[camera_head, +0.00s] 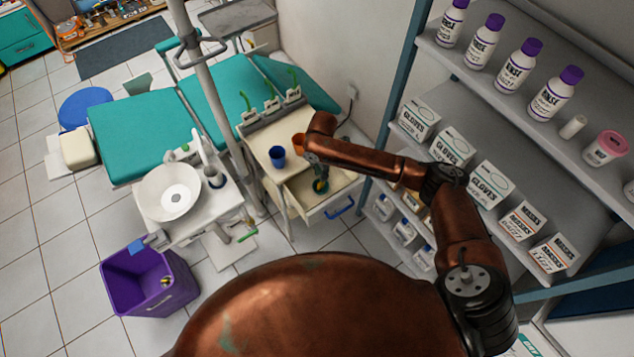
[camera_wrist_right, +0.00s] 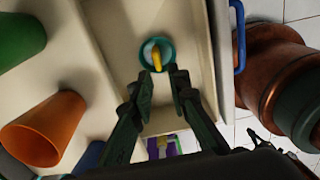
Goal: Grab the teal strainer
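The teal strainer (camera_wrist_right: 147,58) shows in the right wrist view as a small round teal ring, with a yellow piece (camera_wrist_right: 156,58) across it. It lies in the open drawer (camera_head: 304,208) of the white cabinet, and a bit of it shows in the head view (camera_head: 320,187). My right gripper (camera_wrist_right: 160,76) points down into the drawer. Its two dark fingers are apart, with nothing between them, and their tips are just short of the strainer in the wrist picture. Whether they touch it cannot be told. My left gripper is in neither view.
A blue cup (camera_head: 277,156) and an orange cup (camera_wrist_right: 45,128) stand on the cabinet top beside the drawer; a green cup (camera_wrist_right: 20,38) is near. The drawer has a blue handle (camera_head: 340,207). Shelves (camera_head: 508,143) stand right, a purple bin (camera_head: 140,284) left.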

